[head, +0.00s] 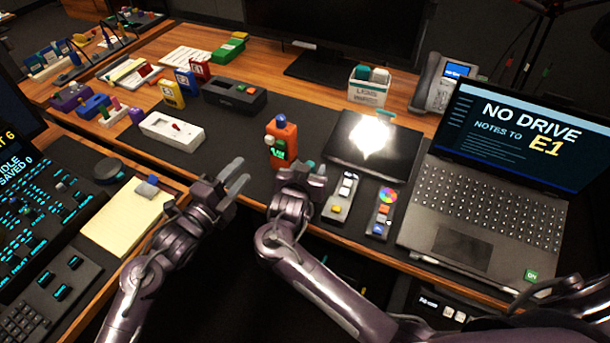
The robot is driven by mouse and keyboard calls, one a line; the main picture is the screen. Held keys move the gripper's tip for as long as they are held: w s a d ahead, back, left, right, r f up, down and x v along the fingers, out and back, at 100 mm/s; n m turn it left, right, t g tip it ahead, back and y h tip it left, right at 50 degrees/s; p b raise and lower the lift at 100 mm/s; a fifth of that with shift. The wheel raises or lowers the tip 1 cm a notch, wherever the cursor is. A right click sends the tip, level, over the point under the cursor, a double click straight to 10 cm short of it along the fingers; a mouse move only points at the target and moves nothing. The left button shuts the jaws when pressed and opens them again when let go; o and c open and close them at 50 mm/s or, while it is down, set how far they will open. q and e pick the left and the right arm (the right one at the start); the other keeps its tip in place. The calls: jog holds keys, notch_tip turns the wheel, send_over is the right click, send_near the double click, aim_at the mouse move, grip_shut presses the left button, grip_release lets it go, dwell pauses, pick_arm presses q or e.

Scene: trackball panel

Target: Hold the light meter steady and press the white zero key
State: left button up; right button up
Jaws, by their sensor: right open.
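An orange handheld meter (289,133) with a blue top, a green lit display and a pale round knob on its left side stands upright on the dark desk mat. It looks like the light meter. A white key on it cannot be made out clearly, unless it is the pale knob. My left gripper (238,178) is open and empty, left of and nearer than the meter, apart from it. My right gripper (309,172) is open just in front of and right of the meter's base; whether it touches cannot be told.
A dark tablet with a bright glare (375,145), small button panels (342,198) and a laptop (490,170) are to the right. A yellow notepad (128,218) lies front left.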

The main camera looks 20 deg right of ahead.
jog(key=shift+w+d+f, duration=0.25)
jog(key=shift+w+d, duration=0.1)
jog(key=shift+w, duration=0.2)
grip_shut()
pick_arm(q)
grip_shut()
dwell(1.5)
